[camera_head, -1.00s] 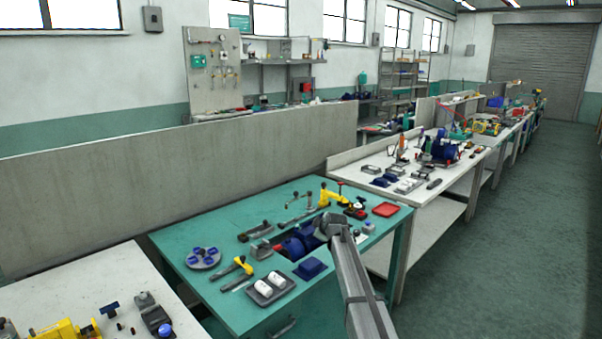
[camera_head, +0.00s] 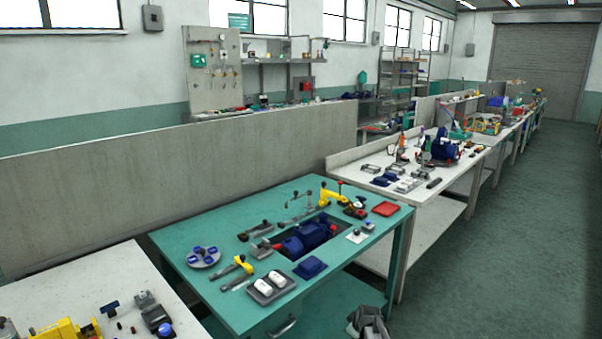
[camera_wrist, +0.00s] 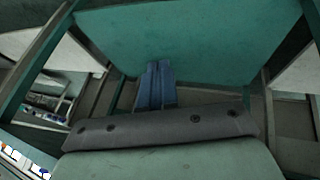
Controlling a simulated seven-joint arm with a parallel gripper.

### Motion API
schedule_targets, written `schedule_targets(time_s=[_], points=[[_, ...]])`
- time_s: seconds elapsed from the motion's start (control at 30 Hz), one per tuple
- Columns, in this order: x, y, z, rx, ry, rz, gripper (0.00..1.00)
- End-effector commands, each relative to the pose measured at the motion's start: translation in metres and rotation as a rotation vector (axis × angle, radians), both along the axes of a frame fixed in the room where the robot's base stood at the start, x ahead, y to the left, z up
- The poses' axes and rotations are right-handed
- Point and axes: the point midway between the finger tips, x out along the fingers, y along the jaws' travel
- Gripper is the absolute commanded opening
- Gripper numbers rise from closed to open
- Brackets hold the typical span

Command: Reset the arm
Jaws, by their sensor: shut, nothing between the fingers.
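My gripper (camera_wrist: 157,68) shows in the wrist view with its two bluish fingers together, shut and empty. A flat green surface lies beyond the fingertips, and nothing touches them. In the head view only a grey piece of my arm shows at the bottom edge, in front of the green workbench (camera_head: 210,298) and clear of its top; the fingers are not visible there. A blue pump (camera_head: 308,236) sits in the dark recess of the bench, with red parts at its ends.
On the bench are a grey tray with white cylinders (camera_head: 271,287), a round grey plate with blue pieces (camera_head: 203,257), a yellow clamp-like part (camera_head: 335,198) and a red tray (camera_head: 385,209). White benches stand at left and right. The floor at right (camera_head: 500,240) is clear.

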Motion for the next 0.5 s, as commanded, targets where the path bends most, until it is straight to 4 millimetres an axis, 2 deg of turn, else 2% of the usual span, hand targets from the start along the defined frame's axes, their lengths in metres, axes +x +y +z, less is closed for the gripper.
schedule_targets(time_s=[0.03, 0.2, 0.37, 0.5], points=[[-0.027, 0.003, -0.020, 0.015, 0.053, -0.024, 0.00], [-0.102, 0.010, -0.077, 0.057, 0.217, -0.118, 0.00], [-0.175, 0.016, -0.119, 0.082, 0.369, -0.215, 0.00], [-0.242, 0.019, -0.149, 0.087, 0.502, -0.306, 0.00]])
